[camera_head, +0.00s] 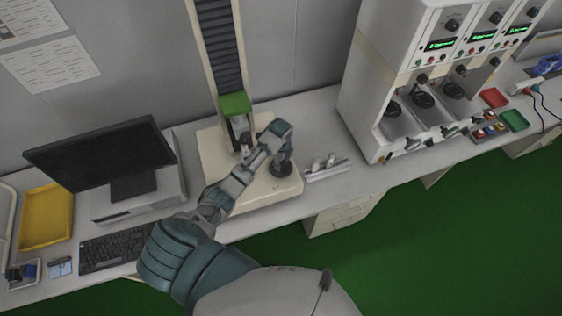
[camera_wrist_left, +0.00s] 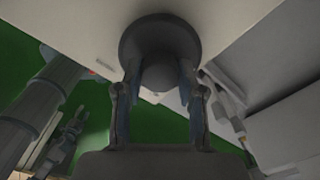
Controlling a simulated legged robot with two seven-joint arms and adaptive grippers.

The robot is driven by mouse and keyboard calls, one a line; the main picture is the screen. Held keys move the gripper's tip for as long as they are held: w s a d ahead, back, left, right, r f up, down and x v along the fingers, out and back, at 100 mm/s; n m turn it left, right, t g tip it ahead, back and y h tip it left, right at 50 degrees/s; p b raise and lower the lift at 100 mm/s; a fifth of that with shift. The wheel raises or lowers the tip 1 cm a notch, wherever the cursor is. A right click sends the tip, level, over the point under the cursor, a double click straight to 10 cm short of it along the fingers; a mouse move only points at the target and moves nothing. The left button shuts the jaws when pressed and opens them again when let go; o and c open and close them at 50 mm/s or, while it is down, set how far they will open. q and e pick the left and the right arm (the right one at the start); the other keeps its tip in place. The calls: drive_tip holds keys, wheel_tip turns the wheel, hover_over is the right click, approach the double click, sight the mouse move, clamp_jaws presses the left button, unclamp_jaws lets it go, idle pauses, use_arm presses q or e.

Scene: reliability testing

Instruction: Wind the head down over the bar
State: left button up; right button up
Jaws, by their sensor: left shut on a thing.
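The test machine has a tall column with a green-fronted head (camera_head: 236,104) above a cream base (camera_head: 262,193). Metal fixture parts (camera_head: 242,143) sit below the head; my arm partly covers them, so I cannot make out the bar or its gap to the head. A dark round knob (camera_head: 286,172) stands on the right part of the base. My left gripper (camera_head: 281,157) reaches down over it and is shut on it. In the wrist view, the fingers (camera_wrist_left: 158,82) lie on both sides of the knob (camera_wrist_left: 158,35). Part of my other arm with its gripper (camera_wrist_left: 70,135) shows there, its jaws unclear.
A small rack with metal pieces (camera_head: 328,168) stands right of the base. A white instrument cabinet (camera_head: 385,75) is further right. A monitor (camera_head: 105,155), keyboard (camera_head: 118,248) and yellow tray (camera_head: 47,216) are left. Bare bench lies between rack and cabinet.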

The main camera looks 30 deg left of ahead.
use_arm(q)
drive_tip(key=n, duration=0.3)
drive_tip(key=shift+w+n, duration=0.1)
drive_tip(key=shift+n, duration=0.3)
drive_tip(key=n, duration=0.3)
drive_tip(key=shift+n, duration=0.3)
drive_tip(key=n, duration=0.4)
drive_tip(key=shift+n, duration=0.3)
drive_tip(key=n, duration=0.3)
drive_tip(key=shift+r+n, duration=0.1)
drive_tip(key=shift+n, duration=0.2)
drive_tip(key=n, duration=0.4)
drive_tip(key=shift+n, duration=0.3)
drive_tip(key=n, duration=0.3)
drive_tip(key=shift+n, duration=0.3)
drive_tip(key=n, duration=0.5)
drive_tip(key=shift+n, duration=0.9)
use_arm(e)
drive_tip(key=shift+a, duration=0.2)
drive_tip(key=shift+d, duration=0.15)
